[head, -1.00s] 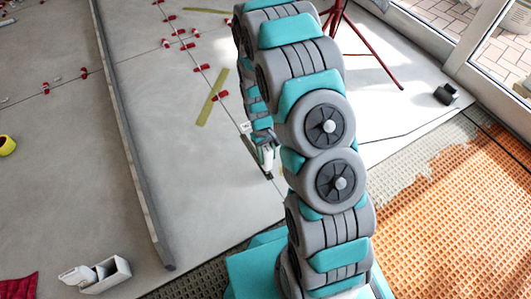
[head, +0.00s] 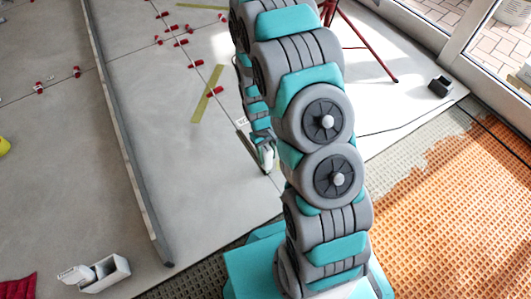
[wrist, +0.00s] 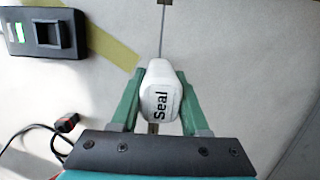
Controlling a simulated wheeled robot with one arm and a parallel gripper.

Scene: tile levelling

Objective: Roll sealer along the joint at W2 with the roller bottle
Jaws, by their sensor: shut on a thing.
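The roller bottle (wrist: 160,98) is white with "Seal" printed on it. In the wrist view it is between the green fingers of my gripper (wrist: 161,92), which is shut on it. In the head view the bottle (head: 267,157) is small and partly hidden by my arm, low over the grey tiles. A thin dark joint line (wrist: 164,38) runs away from the bottle's far end in the wrist view. The bottle hides its own tip, so I cannot tell whether it touches the joint. A small white tag (head: 242,122) lies near the gripper; its text is unreadable.
Olive tape (wrist: 100,40) and a black device with a green light (wrist: 45,33) lie left of the gripper. A red-and-black plug (wrist: 67,123) has a cable. A long grey bar (head: 121,125), red clips (head: 181,43) and a red tripod (head: 369,45) stand around.

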